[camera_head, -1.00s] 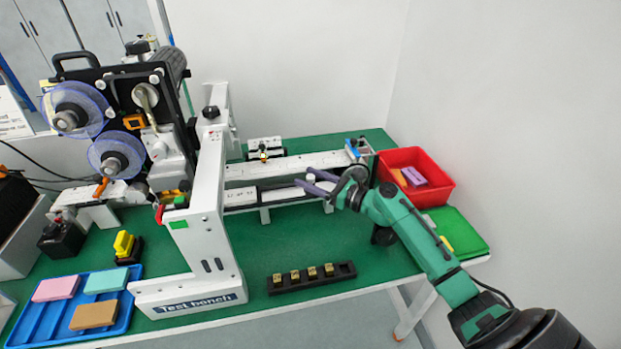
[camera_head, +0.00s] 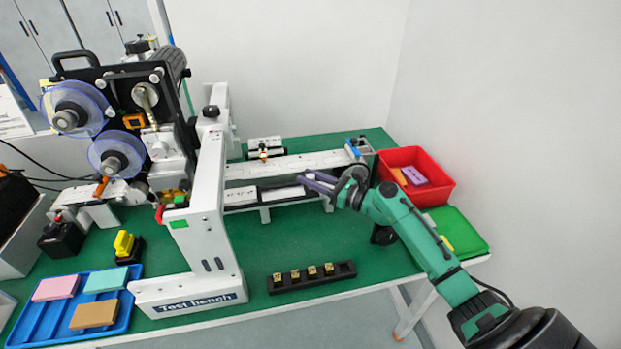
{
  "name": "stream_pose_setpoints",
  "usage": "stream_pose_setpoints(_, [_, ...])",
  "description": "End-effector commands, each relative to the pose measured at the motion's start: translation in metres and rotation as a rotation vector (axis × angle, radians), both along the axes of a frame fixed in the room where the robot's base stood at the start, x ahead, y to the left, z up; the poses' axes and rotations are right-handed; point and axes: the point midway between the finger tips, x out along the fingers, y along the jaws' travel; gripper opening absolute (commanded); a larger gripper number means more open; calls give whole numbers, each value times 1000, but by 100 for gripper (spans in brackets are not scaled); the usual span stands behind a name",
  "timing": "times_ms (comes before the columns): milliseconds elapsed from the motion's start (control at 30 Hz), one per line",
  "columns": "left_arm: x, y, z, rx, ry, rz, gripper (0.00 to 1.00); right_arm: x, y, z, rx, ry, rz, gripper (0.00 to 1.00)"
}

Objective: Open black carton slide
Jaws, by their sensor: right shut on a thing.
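The coder (camera_head: 135,110), with a black body and two blue-rimmed reels, stands at the left on the bench. A white rail (camera_head: 285,165) runs to the right from its white frame. In front of it lies a lower rail with a black slide part (camera_head: 258,195) and white blocks on it. My right gripper (camera_head: 313,181), with purple fingers on a green arm, is at the right end of this lower rail. Its fingers are shut on a part there, seemingly the black slide; the fingers hide the gripped spot. My left gripper is out of view.
A red bin (camera_head: 440,190) with small boxes and a green tray (camera_head: 470,240) are at the right. A black holder (camera_head: 340,277) with several brass pieces lies in front. A blue tray (camera_head: 30,310) holds three coloured cartons at the left. The middle green bench top is clear.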

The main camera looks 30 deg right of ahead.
Motion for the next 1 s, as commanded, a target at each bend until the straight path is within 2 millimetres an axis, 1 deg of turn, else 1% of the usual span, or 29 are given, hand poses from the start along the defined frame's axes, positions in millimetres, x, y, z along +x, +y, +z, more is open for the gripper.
stream_pose_setpoints(667, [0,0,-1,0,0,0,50,0,-2,0,-1,-1,-1,0])
stream_pose_setpoints(767, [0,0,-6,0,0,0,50,-3,-15,-2,-1,0,-4,0])
stream_pose_setpoints(900, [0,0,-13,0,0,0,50,-9,-37,-3,-2,0,-3,0])
stream_pose_setpoints(1000, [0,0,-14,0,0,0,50,-11,-45,-1,-1,-1,-2,0])
